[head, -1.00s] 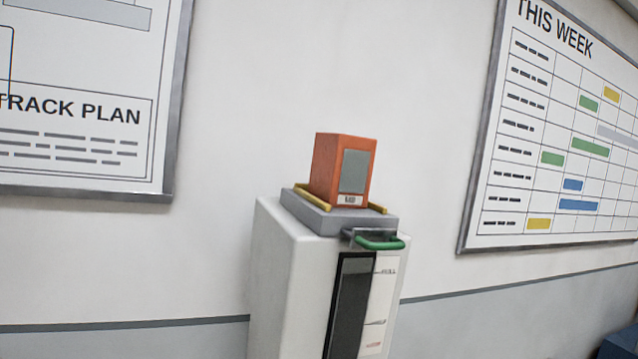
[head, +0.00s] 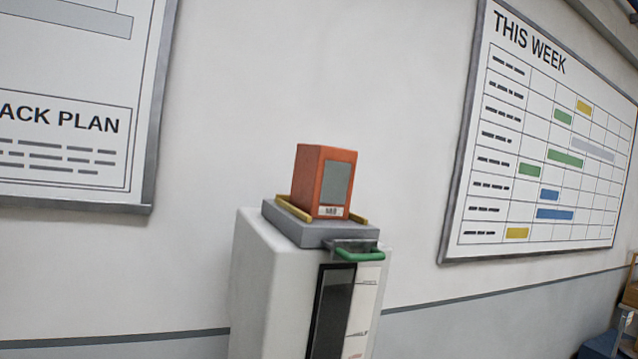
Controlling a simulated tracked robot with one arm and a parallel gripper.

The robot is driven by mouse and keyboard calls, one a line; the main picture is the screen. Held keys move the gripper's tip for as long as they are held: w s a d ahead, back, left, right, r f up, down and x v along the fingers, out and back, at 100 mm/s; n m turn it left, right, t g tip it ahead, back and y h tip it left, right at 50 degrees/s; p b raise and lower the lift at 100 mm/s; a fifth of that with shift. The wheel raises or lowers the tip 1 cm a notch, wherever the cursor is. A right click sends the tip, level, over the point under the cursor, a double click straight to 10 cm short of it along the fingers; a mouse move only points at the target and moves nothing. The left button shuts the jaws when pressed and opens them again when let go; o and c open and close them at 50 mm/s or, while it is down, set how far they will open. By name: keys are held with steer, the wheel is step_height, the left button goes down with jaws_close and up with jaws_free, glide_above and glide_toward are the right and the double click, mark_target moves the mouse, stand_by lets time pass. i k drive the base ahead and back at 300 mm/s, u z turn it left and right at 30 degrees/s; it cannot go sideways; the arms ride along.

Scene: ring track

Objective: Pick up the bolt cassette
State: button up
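An orange-red box with a grey panel and a small white label, which looks like the bolt cassette (head: 311,180), stands upright near the middle of the head view. It sits on a grey tray (head: 310,233) between two yellow rails (head: 293,209). The tray has a green handle (head: 360,256) at its front and rests on top of a white cabinet (head: 268,285). The label's text is too small to read surely.
The cabinet has a dark front panel (head: 331,310) and stands close to a pale wall (head: 390,120). A track plan board (head: 65,165) hangs at left, a week chart (head: 545,150) at right. Blue and brown objects (head: 605,345) show at the lower right edge. Space around the box looks clear.

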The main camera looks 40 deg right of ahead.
mark_target(323, 177)
steer(key=u, duration=2.4)
steer(key=k, duration=1.25)
steer(key=z, duration=1.85)
steer(key=i, duration=1)
steer(key=u, duration=0.05)
